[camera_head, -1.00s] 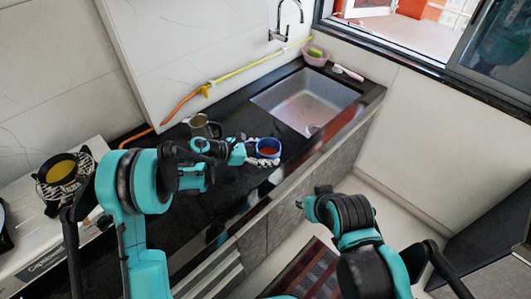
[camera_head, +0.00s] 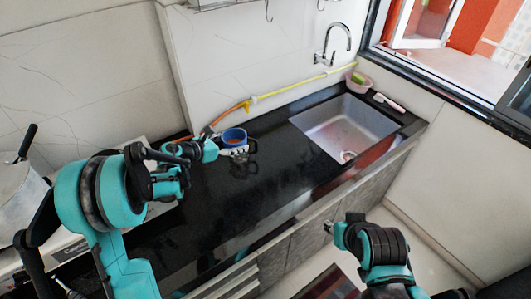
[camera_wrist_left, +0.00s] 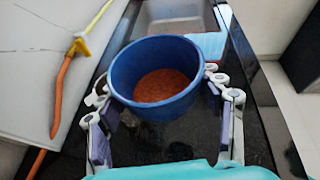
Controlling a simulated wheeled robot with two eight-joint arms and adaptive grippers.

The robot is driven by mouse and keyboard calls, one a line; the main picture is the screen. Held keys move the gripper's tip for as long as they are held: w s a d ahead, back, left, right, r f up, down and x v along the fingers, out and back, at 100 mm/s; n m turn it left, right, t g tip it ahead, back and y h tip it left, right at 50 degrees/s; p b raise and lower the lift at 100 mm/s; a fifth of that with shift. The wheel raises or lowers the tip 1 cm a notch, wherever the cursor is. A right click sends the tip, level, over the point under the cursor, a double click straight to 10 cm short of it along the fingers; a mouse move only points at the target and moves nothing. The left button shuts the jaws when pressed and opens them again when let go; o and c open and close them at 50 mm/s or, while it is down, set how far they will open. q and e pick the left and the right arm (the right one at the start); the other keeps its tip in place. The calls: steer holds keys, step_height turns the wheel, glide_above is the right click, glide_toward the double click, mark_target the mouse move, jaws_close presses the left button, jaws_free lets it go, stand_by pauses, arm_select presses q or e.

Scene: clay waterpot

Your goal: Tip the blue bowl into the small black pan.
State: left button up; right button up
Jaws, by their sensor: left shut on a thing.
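The blue bowl (camera_head: 234,134) is held at the back of the counter, left of the sink, and looks upright. In the left wrist view the bowl (camera_wrist_left: 123,72) sits between the two fingers, with orange-red contents (camera_wrist_left: 165,85) inside. My left gripper (camera_wrist_left: 163,115) is shut on the bowl. I cannot tell how high the bowl is above the counter. My right gripper (camera_head: 329,228) is in front of the counter, away from the bowl; its fingers are too small to read. The small black pan does not show now.
A large pot (camera_head: 18,195) with a black handle stands at the far left. A yellow-orange hose (camera_head: 285,90) runs along the wall. The middle of the dark counter (camera_head: 235,195) is clear.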

arm_select(q)
steer(key=s+a+r+n+t+y+p, duration=0.1)
steer(key=a+r+n+t+y, duration=0.15)
steer(key=a, duration=0.75)
steer(key=s+a+r+n+t+y+p, duration=0.1)
steer(key=a+r+n+y, duration=0.25)
steer(key=a, duration=0.75)
steer(key=s+a+r+n+b, duration=0.1)
steer(key=s+a+n, duration=0.3)
steer(key=a+n, duration=0.2)
steer(key=s+a+r+n+b, duration=0.1)
steer(key=s+a+n, duration=0.3)
steer(key=a, duration=0.6)
steer(key=shift+s+a+r+n+t+y+b, duration=0.15)
steer(key=shift+s+r+n+t+y+b, duration=0.25)
steer(key=shift+n, duration=0.5)
steer(key=shift+w, duration=0.15)
steer(key=shift+a+r+n+t+h, duration=0.1)
steer(key=shift+n+t+h, duration=0.15)
steer(key=shift+n+h, duration=0.25)
steer(key=shift+a+n+h+b, duration=0.2)
steer(key=shift+n+h+b, duration=0.1)
steer(key=shift+n+b, duration=0.45)
